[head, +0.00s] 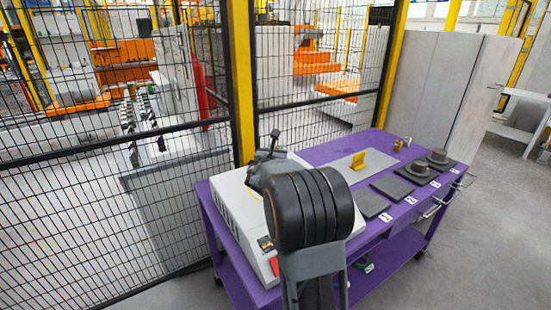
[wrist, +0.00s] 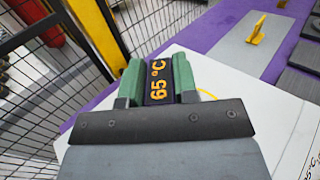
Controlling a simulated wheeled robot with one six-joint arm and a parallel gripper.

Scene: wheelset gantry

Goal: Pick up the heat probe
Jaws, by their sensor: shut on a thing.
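The heat probe (wrist: 157,88) is a dark block with an orange "65 °C" display, seen in the wrist view. My gripper (wrist: 157,72) has green fingers, one on each side of the probe, and is shut on it. The probe is over the white box (wrist: 220,75); I cannot tell whether it touches the box. A yellow cord (wrist: 207,93) shows beside the right finger. In the head view my arm covers much of the white box (head: 238,212) and hides most of the gripper and probe.
The purple table (head: 330,148) holds a grey plate with a yellow bracket (head: 359,160) and several labelled dark pads (head: 392,188), two bearing round parts (head: 438,156). A small brass item (head: 401,144) stands at the back. A black mesh fence (head: 110,200) with yellow posts (head: 240,80) runs behind.

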